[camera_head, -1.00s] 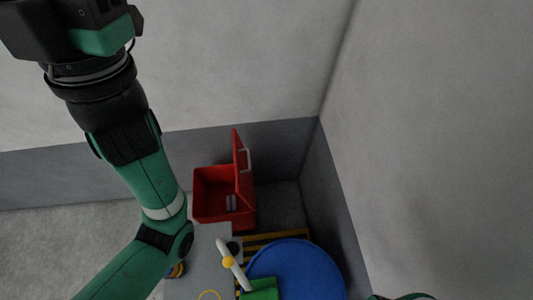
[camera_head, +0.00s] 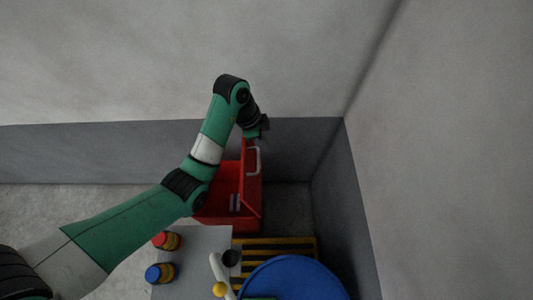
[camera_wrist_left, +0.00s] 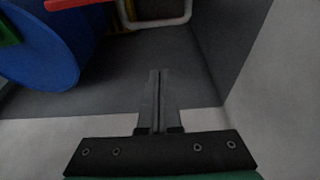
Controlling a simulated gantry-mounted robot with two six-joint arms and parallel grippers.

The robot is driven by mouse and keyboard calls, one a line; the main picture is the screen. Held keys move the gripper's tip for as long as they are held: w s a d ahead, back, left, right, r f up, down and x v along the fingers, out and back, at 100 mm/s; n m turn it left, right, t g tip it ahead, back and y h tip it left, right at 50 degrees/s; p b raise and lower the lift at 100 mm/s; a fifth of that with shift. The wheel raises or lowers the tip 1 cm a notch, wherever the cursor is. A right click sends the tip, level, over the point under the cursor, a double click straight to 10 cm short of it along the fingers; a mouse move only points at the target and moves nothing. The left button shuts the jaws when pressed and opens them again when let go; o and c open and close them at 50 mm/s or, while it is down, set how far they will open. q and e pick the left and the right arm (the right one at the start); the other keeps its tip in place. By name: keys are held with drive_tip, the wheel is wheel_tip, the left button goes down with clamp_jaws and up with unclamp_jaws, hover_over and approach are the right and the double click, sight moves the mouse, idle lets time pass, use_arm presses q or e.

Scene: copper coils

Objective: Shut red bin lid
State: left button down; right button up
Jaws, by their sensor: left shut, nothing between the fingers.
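The red bin (camera_head: 215,205) stands near the back wall, with one or two small objects inside. Its red lid (camera_head: 251,185) stands open, upright along the bin's right side, with a grey handle (camera_head: 258,161) on its right face. My left gripper (camera_head: 264,123) is at the top of the lid; whether it touches is unclear. In the left wrist view the shut, empty fingers (camera_wrist_left: 158,75) point toward the handle (camera_wrist_left: 160,20), with the red lid edge (camera_wrist_left: 75,3) at the top. My right gripper is out of view.
A blue round drum (camera_head: 295,280) stands in front, also at left in the wrist view (camera_wrist_left: 40,50). A grey table (camera_head: 200,245) holds red- and blue-capped jars. A yellow-black striped area (camera_head: 275,246) lies beside it. Walls close in behind and right.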

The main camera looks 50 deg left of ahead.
use_arm(q)
drive_tip(key=b+x, duration=1.1)
drive_tip(key=b, duration=0.1)
drive_tip(key=s+a+p, duration=0.1)
drive_tip(key=p, duration=0.3)
drive_tip(key=s+a+r+p, duration=0.1)
drive_tip(key=s+a+p, duration=0.1)
drive_tip(key=p, duration=0.2)
drive_tip(key=shift+r, duration=0.1)
drive_tip(key=shift+d, duration=0.1)
